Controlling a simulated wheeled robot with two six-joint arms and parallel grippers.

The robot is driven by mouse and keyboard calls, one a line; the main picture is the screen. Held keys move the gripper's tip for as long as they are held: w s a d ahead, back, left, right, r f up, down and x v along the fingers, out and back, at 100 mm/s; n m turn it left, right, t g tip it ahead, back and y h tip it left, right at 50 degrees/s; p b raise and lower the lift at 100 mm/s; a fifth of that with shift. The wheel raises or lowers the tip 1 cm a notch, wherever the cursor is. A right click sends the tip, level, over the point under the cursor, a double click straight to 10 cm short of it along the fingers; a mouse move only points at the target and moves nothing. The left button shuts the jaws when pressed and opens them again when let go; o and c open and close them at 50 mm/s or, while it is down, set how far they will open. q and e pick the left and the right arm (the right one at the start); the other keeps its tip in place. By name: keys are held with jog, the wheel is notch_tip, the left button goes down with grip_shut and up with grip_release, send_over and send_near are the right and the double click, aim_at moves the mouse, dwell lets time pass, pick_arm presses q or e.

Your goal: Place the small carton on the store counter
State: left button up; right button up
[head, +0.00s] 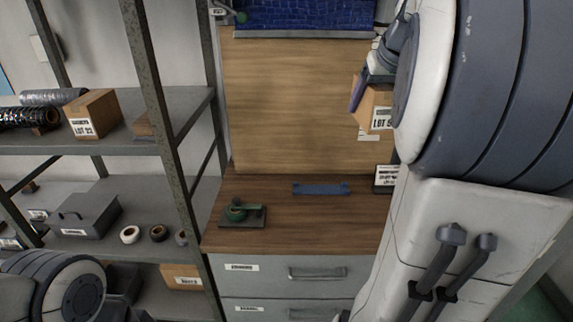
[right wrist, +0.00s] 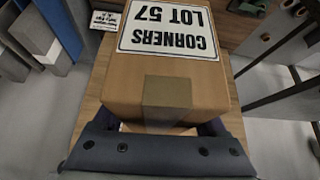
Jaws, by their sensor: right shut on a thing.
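The small carton (head: 378,112) is a brown cardboard box with a white label. In the right wrist view the carton (right wrist: 170,85) fills the middle, its label reading "CORNERS LOT 57" upside down. My right gripper (head: 368,88) is shut on the carton and holds it up in front of the wooden back panel, above the right part of the counter. The dark gripper body also shows at the bottom of the right wrist view (right wrist: 165,135). The store counter (head: 285,227) has a brown wooden top above grey drawers. My left arm shows only at the lower left; its gripper is out of view.
A green tape dispenser (head: 238,212) sits at the counter's front left. A blue bracket (head: 321,188) lies towards the back, and a labelled card (head: 386,178) stands at the right. The middle of the counter is bare. A metal shelf rack (head: 160,110) with boxes stands left.

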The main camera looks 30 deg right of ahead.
notch_tip(320, 180, down, 24)
jog(key=s+a+m+b, duration=0.1)
jog(key=s+a+b, duration=0.1)
jog(key=b, duration=0.2)
jog(key=shift+h, duration=0.3)
jog(key=w+f+p, duration=0.1)
jog(key=w+f, duration=0.1)
jog(key=w, duration=0.1)
jog(key=w+d+f+p, duration=0.1)
jog(key=w+f, duration=0.1)
jog(key=w, duration=0.2)
jog(key=w+f+p, duration=0.1)
jog(key=w+f, duration=0.1)
jog(key=w, duration=0.2)
jog(key=shift+w+d+f, duration=0.2)
jog(key=shift+d+f, duration=0.05)
jog(key=shift+f, duration=0.1)
pick_arm(q)
notch_tip(320, 180, down, 6)
jog(key=b, duration=0.3)
jog(key=shift+b, duration=0.4)
pick_arm(e)
notch_tip(320, 180, down, 4)
jog(key=shift+f, duration=0.1)
pick_arm(q)
jog(key=shift+r, duration=0.1)
